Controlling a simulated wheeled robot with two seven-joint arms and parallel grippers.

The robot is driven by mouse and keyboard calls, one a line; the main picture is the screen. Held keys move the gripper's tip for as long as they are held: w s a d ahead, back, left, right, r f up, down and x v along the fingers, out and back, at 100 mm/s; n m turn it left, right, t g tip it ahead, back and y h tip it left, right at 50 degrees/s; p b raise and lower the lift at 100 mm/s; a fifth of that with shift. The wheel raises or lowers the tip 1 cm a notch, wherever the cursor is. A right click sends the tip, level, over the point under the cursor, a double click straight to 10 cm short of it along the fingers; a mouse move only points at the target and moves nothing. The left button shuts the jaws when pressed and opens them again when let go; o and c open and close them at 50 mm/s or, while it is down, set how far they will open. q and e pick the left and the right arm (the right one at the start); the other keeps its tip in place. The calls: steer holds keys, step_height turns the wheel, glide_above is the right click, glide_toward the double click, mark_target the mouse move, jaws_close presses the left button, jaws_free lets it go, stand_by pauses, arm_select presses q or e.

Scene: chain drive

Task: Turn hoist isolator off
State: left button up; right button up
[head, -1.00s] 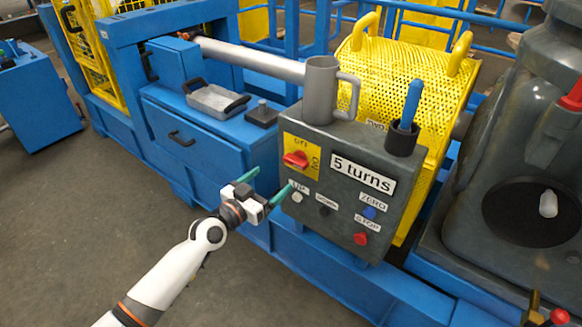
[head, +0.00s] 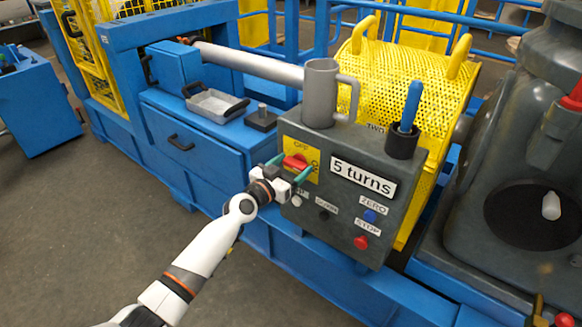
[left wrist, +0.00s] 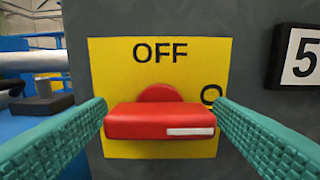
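The hoist isolator is a red rotary handle (left wrist: 160,122) on a yellow plate (left wrist: 115,60) marked OFF at the top. The handle lies horizontal, with a white mark at its right end pointing towards the partly hidden ON lettering. It also shows in the head view (head: 294,161) on the front of the grey control box (head: 330,222). My left gripper (head: 290,168) is open, its green fingers either side of the handle. In the left wrist view its fingertips (left wrist: 160,105) flank the handle ends; contact cannot be told. My right gripper is out of view.
Below the isolator are a white button, a black button, a blue ZERO button (head: 369,215) and a red STOP button (head: 361,242). A yellow mesh guard (head: 400,75) stands behind.

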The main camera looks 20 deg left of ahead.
arm_select(q)
steer(key=c, duration=0.7)
steer(key=shift+o, duration=0.2)
